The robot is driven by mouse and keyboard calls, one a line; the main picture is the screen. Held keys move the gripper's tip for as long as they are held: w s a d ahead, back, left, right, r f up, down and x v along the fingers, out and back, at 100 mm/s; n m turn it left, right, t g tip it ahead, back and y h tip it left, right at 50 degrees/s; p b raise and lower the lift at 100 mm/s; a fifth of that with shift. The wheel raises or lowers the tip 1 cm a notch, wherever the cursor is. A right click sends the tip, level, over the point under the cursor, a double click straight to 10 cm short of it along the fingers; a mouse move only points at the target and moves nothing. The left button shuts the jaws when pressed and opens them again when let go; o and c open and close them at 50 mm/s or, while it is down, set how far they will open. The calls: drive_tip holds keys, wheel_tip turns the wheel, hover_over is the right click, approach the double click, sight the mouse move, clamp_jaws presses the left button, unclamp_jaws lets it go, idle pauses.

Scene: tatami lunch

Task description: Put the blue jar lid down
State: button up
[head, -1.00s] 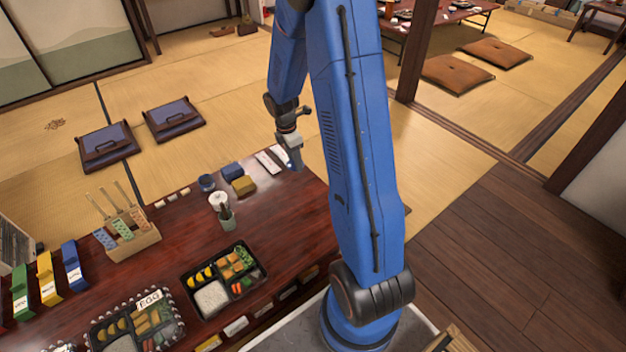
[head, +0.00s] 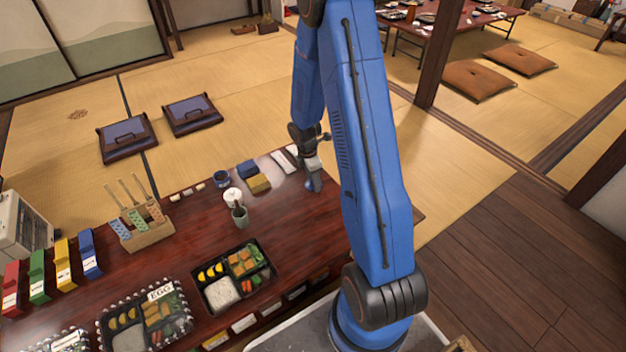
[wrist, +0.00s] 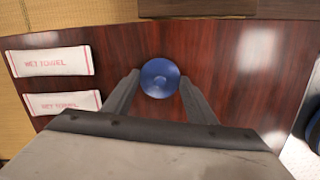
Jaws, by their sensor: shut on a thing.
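The blue jar lid (wrist: 160,78) is a round blue disc with a raised centre in the wrist view. My gripper (wrist: 158,84) is shut on it, with one grey finger at each side. In the head view my gripper (head: 314,183) is low over the far right part of the dark red wooden table (head: 330,215). The lid is hardly distinct there, and I cannot tell whether it touches the tabletop.
Two wet towels (wrist: 50,62) lie left of the lid. The tabletop right of the lid is clear in the wrist view.

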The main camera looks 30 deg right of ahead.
drive_tip(key=shift+f, duration=0.1)
drive_tip(key=o, duration=1)
drive_tip(key=shift+o, duration=0.2)
wheel_tip(320, 180, up, 12)
drive_tip(key=a, duration=0.2)
wheel_tip(320, 180, up, 10)
drive_tip(key=m+t, duration=0.1)
drive_tip(key=m, duration=0.2)
hover_over(310, 185)
drive_tip(key=s+a, duration=0.4)
drive_tip(key=s+a+r+m+t, duration=0.1)
drive_tip(key=s+a+r+m, duration=0.2)
drive_tip(key=s, duration=0.5)
drive_tip(key=s+a+r+m+t+y, duration=0.1)
drive_tip(key=s+a+r+m, duration=0.3)
drive_tip(key=s+r, duration=0.4)
drive_tip(key=s+a+r+m+t, duration=0.2)
drive_tip(key=s+r+m, duration=0.4)
drive_tip(key=s, duration=0.4)
drive_tip(key=shift+s+a+r, duration=0.15)
drive_tip(key=shift+a, duration=0.5)
